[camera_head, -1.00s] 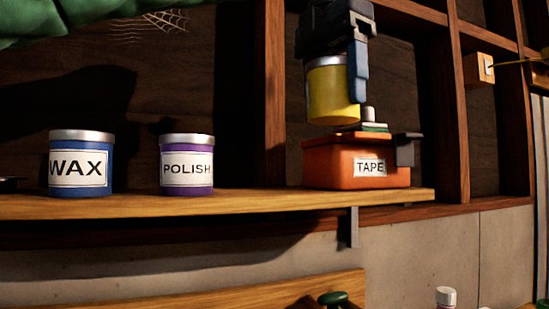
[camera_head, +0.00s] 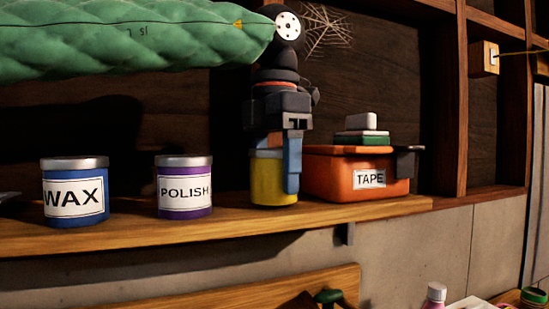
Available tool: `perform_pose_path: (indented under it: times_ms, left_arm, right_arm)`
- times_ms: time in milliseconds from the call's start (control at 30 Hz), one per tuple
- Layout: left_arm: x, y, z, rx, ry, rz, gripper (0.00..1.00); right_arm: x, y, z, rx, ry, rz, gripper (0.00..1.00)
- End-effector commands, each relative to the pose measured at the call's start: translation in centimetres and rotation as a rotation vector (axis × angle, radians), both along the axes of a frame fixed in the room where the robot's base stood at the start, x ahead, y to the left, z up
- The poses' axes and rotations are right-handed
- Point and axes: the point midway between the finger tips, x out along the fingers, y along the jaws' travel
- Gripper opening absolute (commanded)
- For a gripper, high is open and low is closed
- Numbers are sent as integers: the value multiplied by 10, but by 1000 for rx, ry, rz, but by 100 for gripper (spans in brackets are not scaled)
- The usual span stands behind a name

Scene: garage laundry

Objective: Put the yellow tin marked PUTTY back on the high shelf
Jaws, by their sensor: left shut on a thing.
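The yellow tin (camera_head: 270,186) is on the wooden high shelf (camera_head: 120,236), between the purple POLISH tin and the orange TAPE box. It looks upright, with its base at the shelf's surface. My left gripper (camera_head: 277,172) comes down from above and is shut on the tin. One blue finger covers its right side, and no lettering shows on the side facing me. My right gripper is out of view.
The purple POLISH tin (camera_head: 184,188) and the blue WAX tin (camera_head: 75,193) stand to the left. The orange TAPE box (camera_head: 355,178) is close on the right, with small items (camera_head: 362,134) on top. A cobweb (camera_head: 326,30) hangs behind.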

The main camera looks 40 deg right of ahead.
Motion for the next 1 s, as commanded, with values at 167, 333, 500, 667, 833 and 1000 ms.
perform_pose_path:
  times_ms: [167,333,500,667,833,1000]
  left_arm:
    - [0,0,-5,-1,0,1,35]
    - [0,0,-5,-1,0,1,35]
    - [0,0,-9,-1,0,1,66]
    - [0,0,-8,-1,0,1,86]
    - [0,0,-8,-1,0,1,86]
    - [0,0,-3,-1,-1,1,86]
  right_arm:
    - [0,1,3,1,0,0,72]
    - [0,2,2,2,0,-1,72]
    - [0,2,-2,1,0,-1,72]
    - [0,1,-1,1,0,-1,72]
    - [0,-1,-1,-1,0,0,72]
    - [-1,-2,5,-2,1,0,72]
